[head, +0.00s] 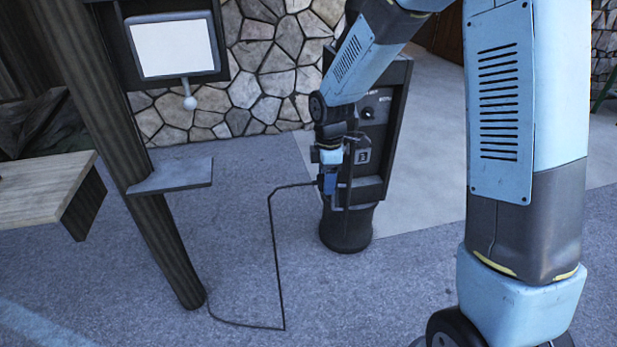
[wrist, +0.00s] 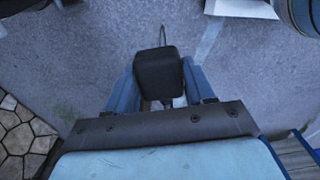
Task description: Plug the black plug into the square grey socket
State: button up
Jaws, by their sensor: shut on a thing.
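The black plug (wrist: 158,72) sits between the two blue fingers of my gripper (wrist: 160,86) in the wrist view, with its cable leading away at the top. In the head view my gripper (head: 329,183) hangs in front of the dark pedestal, shut on the plug, which is mostly hidden there. The cable (head: 275,245) runs from it left and down to the floor. A small square grey socket (head: 362,156) shows on the pedestal face, just right of and slightly above my gripper. The plug appears apart from it.
The dark pedestal (head: 372,190) also carries a round knob (head: 367,113) above the socket. At left a slanted post (head: 165,235) bears a small shelf (head: 172,176) and a framed white panel (head: 175,48) with a white ball lever. A wooden bench (head: 40,188) stands far left.

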jog(key=w+d+f+m, duration=0.5)
jog(key=d+f+m, duration=0.3)
jog(key=d+m, duration=0.2)
jog(key=w+d+f+m, duration=0.4)
jog(key=d+f+m, duration=0.5)
jog(key=d+m, duration=0.1)
jog(key=shift+w+d, duration=0.35)
jog(key=shift+w, duration=0.05)
jog(key=shift+a, duration=0.1)
